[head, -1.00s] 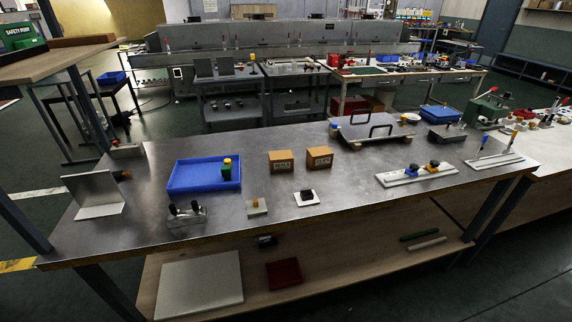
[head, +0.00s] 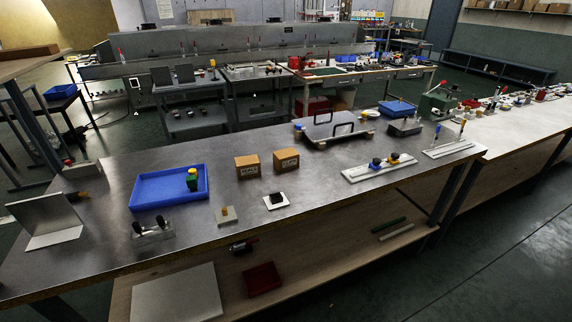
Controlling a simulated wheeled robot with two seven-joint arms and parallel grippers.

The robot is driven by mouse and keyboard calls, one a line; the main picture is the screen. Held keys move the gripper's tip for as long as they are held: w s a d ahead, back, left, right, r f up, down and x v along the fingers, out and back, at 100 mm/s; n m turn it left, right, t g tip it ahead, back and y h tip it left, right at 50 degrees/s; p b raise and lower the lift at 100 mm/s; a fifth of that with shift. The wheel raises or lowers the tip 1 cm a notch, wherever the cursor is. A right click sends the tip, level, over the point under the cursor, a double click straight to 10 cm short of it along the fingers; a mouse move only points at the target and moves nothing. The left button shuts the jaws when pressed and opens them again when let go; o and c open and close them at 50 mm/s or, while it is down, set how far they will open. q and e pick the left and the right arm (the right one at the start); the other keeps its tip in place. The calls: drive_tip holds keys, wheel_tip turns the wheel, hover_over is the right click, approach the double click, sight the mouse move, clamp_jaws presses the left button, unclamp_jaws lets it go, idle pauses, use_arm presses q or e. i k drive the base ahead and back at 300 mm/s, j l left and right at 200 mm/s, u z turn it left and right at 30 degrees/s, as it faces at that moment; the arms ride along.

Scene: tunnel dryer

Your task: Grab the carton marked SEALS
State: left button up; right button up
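Two small brown cartons stand side by side with a narrow gap on the grey metal bench in the head view. The left carton (head: 247,167) has a front label that seems to read SEALS, though the print is small. The right carton (head: 286,160) has a different-looking label that is too small to read surely. Both stand upright, and nothing covers them. Neither of my grippers is in view.
A blue tray (head: 147,205) with a green, yellow-topped bottle (head: 192,179) is left of the cartons. A white plate with a black part (head: 276,200) lies in front. A handled metal plate (head: 318,134) is behind right. Bare bench (head: 330,205) lies at front right.

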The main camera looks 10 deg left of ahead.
sight(248, 166)
drive_tip(key=i+j+z, duration=0.2)
drive_tip(key=j, duration=0.15)
drive_tip(key=i+j+z, duration=0.15)
drive_tip(key=j, duration=0.2)
drive_tip(key=j+z, duration=0.2)
drive_tip(key=j, duration=0.15)
drive_tip(key=i+j+z, duration=0.2)
drive_tip(key=j, duration=0.2)
drive_tip(key=k+l, duration=0.35)
drive_tip(key=l, duration=0.25)
drive_tip(key=i+j, duration=0.1)
drive_tip(key=j, duration=0.2)
drive_tip(key=i+j, duration=0.15)
drive_tip(key=j, duration=0.15)
drive_tip(key=i+j, duration=0.1)
drive_tip(key=j, duration=0.15)
